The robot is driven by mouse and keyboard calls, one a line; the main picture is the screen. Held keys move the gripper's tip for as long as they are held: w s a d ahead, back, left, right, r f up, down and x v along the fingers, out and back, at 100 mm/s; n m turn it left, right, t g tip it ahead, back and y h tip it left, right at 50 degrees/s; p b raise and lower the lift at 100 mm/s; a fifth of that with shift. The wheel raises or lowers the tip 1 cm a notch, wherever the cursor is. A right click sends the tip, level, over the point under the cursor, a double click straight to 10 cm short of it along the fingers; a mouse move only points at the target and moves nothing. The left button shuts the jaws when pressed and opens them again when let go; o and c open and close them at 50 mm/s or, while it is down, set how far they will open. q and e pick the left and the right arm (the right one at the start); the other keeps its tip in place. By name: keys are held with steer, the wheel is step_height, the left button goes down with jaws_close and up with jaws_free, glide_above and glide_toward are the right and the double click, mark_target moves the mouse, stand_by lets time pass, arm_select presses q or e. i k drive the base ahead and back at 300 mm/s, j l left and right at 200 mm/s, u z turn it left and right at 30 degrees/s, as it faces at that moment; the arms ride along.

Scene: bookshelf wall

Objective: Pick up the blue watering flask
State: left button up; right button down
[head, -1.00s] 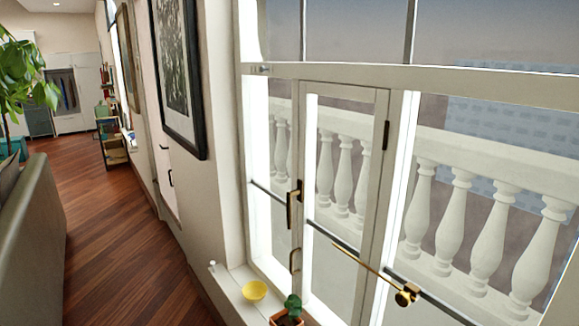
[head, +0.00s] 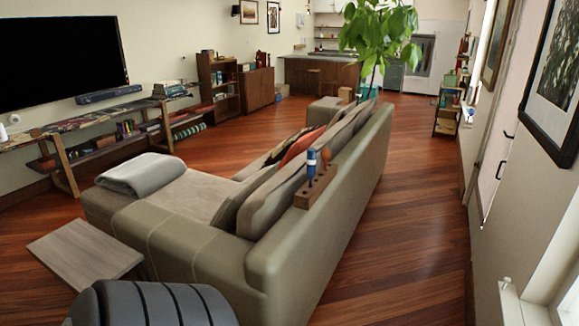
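I cannot make out a blue watering flask for certain in the head view. A small blue-handled item (head: 311,164) stands upright in a wooden block (head: 316,188) at the back of the sofa, beside an orange-brown one (head: 326,158). They look like tools, but are too small to tell. Neither of my grippers is in view.
A grey-green sofa (head: 225,262) fills the middle, with a low side table (head: 86,250) at left and a dark ribbed rounded thing (head: 152,306) at bottom left. Free wooden floor (head: 420,220) runs between the sofa and the right wall. A small shelf (head: 446,122) and leafy plant (head: 378,35) stand farther back.

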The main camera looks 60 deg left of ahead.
mark_target(311, 152)
steer(key=j+u, duration=0.25)
steer(key=u, duration=0.25)
steer(key=i+j+u, duration=0.15)
steer(key=u, duration=0.3)
steer(key=i+j+u, duration=0.15)
steer(key=u, duration=0.35)
steer(key=i+j, duration=0.3)
steer(key=z, duration=2.2)
steer(key=u, duration=2.2)
steer(key=j+z, duration=0.15)
steer(key=z, duration=1.15)
